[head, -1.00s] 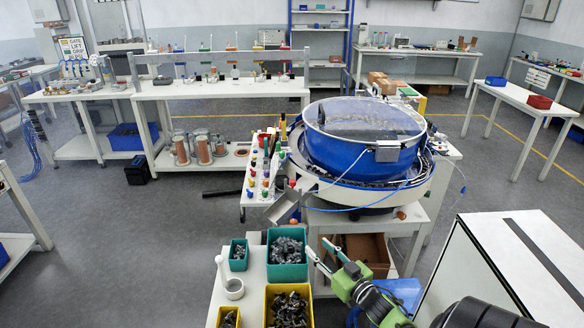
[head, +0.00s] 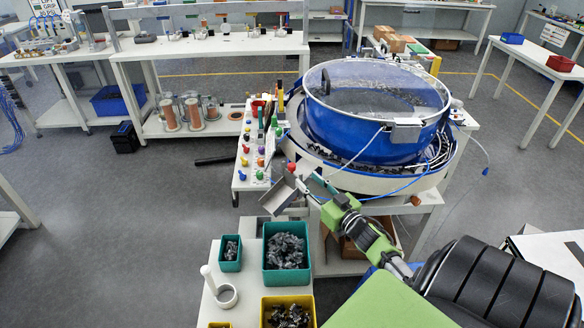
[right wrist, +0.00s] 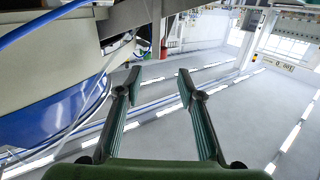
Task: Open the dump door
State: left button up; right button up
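The blue bowl (head: 375,125) with a clear lid stands on a white round base. At its front left hangs a grey metal chute (head: 280,194), with a red ball knob (head: 291,167) at its upper edge; I take this to be the dump door. Its flap position is unclear. My right gripper (head: 309,182) is just right of the chute. In the right wrist view its two fingers (right wrist: 159,76) are spread with nothing between them. A grey metal part (right wrist: 125,18) is above the fingers there. My left gripper is not in view.
Below the chute, a white table holds a teal bin (head: 286,283) of metal parts, a small green bin (head: 230,265), a yellow bin (head: 289,300) and a white mortar (head: 226,296). A panel with coloured knobs (head: 240,170) stands left of the chute. Blue hoses run by the bowl.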

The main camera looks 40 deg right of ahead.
aim_at(294, 168)
jog(key=w+b, duration=0.1)
jog(key=w, duration=0.2)
jog(key=w+d+b, duration=0.1)
jog(key=w+b, duration=0.1)
jog(key=w, duration=0.1)
jog(key=w+b, duration=0.1)
jog(key=w, duration=0.2)
jog(key=shift+w+d+f, duration=0.2)
jog(key=shift+w+d, duration=0.05)
jog(key=shift+w, duration=0.15)
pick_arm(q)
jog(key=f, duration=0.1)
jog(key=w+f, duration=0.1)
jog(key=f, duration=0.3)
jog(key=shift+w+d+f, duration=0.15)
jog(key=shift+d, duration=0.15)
pick_arm(e)
jog(key=shift+w+r, duration=0.1)
jog(key=shift+w, duration=0.1)
grip_shut()
